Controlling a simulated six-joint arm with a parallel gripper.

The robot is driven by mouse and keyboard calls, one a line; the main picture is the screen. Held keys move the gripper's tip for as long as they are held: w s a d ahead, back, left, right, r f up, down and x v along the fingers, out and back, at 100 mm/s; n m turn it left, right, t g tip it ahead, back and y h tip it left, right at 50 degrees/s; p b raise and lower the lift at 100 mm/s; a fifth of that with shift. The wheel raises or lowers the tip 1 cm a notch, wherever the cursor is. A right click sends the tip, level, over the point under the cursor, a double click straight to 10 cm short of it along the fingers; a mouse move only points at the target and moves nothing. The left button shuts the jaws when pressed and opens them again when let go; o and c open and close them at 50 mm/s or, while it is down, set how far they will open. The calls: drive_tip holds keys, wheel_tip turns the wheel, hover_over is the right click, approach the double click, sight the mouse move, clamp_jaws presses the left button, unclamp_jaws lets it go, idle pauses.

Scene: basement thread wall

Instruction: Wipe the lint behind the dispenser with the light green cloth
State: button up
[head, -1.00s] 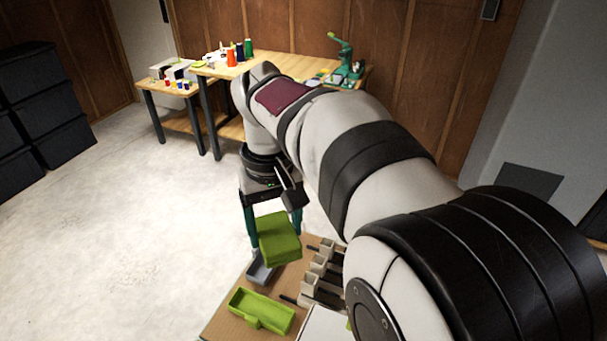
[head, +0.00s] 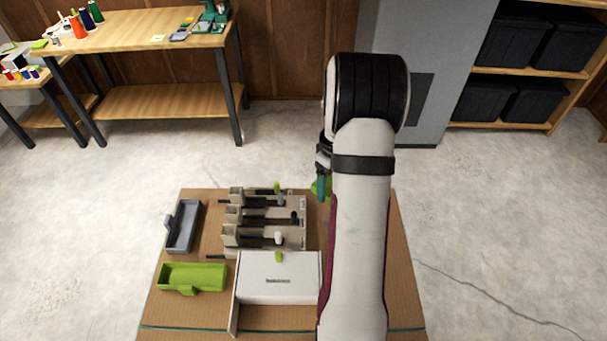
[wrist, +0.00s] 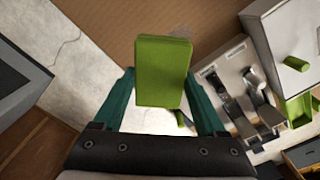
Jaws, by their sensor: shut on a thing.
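My gripper (wrist: 161,100) is shut on the light green cloth (wrist: 162,72), a thick folded block between teal fingers. In the head view my gripper (head: 322,182) is mostly hidden by my arm, and a bit of the cloth (head: 315,188) shows beside it, near the table's far right part. In the wrist view a faint speckled patch (wrist: 182,29), possibly the lint, lies on the brown tabletop just beyond the cloth. A white box (head: 278,275) with a slot and a beige rack (head: 262,222) with several channels stand left of my arm. I cannot tell which is the dispenser.
A green tray (head: 192,278) and a grey tray (head: 183,226) lie on the left of the brown table (head: 400,290). The strip right of my arm looks clear. A wooden workbench (head: 140,33) stands behind at left, and a shelf with black bins (head: 515,40) at right.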

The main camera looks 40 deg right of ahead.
drive_tip(key=shift+f, duration=3.8)
drive_tip(key=shift+s+a+f, duration=0.15)
drive_tip(key=shift+s+a, duration=0.1)
drive_tip(key=shift+a, duration=0.05)
drive_tip(key=shift+s+a, duration=2.1)
drive_tip(key=shift+s, duration=0.05)
drive_tip(key=shift+w+d, duration=1.95)
drive_tip(key=shift+w, duration=0.05)
drive_tip(key=shift+w+d, duration=0.45)
drive_tip(key=shift+r, duration=4.05)
